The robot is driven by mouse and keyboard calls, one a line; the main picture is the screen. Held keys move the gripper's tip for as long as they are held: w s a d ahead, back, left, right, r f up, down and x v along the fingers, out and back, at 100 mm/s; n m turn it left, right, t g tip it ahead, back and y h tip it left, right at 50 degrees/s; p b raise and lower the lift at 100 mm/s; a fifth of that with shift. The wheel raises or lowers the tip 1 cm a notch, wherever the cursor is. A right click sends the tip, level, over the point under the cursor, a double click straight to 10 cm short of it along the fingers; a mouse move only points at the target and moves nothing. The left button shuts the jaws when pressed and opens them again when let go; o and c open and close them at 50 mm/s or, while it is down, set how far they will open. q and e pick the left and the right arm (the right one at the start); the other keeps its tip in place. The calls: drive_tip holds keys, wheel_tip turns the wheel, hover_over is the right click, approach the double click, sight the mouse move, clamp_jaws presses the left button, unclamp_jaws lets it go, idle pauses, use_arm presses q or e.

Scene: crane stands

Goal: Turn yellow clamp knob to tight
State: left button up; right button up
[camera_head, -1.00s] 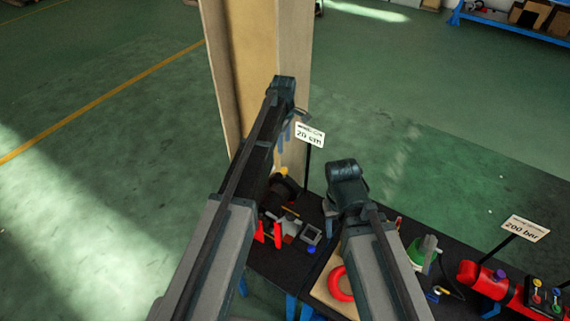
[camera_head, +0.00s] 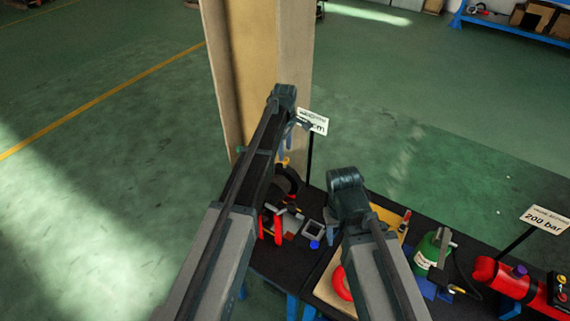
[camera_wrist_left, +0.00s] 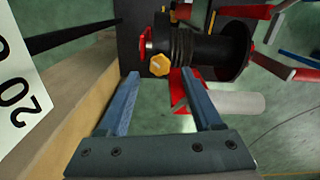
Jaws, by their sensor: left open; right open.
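The knob appears in the gap between the fingertips; I see no contact. My right gripper (camera_head: 331,228) is open over the table, mostly hidden by its own wrist.
A 20 cm sign (camera_head: 313,120) and a tall wooden post (camera_head: 245,80) stand close to my left gripper. Open floor lies behind.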

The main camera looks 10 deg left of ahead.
sight(285, 161)
use_arm(q)
drive_tip(key=shift+f+b, duration=1.4)
drive_tip(key=shift+f, duration=0.55)
drive_tip(key=shift+r, duration=0.1)
clamp_jaws()
